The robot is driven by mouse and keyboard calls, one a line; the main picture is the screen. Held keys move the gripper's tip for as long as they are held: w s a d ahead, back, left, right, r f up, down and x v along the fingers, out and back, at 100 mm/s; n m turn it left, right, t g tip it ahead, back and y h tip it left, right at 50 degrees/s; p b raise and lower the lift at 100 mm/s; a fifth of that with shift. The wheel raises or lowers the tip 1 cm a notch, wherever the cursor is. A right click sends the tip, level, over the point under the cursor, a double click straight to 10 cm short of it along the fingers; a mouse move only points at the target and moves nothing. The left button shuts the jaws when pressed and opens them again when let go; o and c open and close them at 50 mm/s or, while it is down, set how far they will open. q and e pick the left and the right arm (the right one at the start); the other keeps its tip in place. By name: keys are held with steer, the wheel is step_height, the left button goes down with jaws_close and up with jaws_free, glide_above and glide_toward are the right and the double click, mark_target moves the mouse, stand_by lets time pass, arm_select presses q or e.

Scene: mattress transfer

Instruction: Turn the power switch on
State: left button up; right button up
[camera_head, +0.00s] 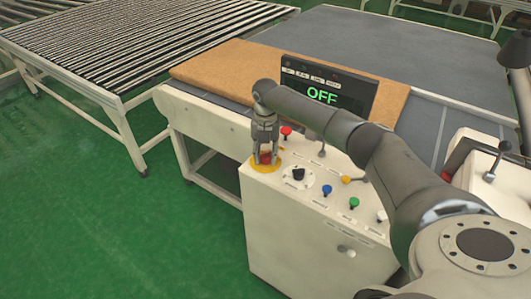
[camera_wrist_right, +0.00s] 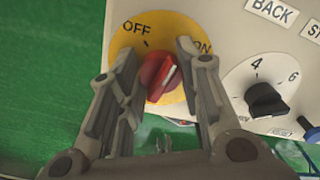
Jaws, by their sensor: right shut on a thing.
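The power switch is a red knob (camera_wrist_right: 158,78) on a round yellow plate (camera_wrist_right: 185,30) marked OFF and ON. In the wrist view its pale stripe slants up and to the right, towards the ON side. The display (camera_head: 325,90) behind reads OFF in green. My left gripper is out of view.
The panel also carries a red button (camera_head: 286,131), a black dial (camera_head: 298,174), blue (camera_head: 327,190), green (camera_head: 354,203) and white (camera_head: 381,215) knobs, and small levers. A brown mattress (camera_head: 225,68) lies behind. A roller conveyor (camera_head: 130,45) stands at left; green floor is clear.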

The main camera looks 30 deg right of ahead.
mark_target(266, 153)
steer(key=m+p, duration=0.1)
steer(key=m, duration=0.6)
steer(key=shift+d+r+p, duration=0.1)
steer(key=shift+p, duration=0.25)
stand_by(0.4)
steer(key=o, duration=1)
step_height(266, 153, up, 12)
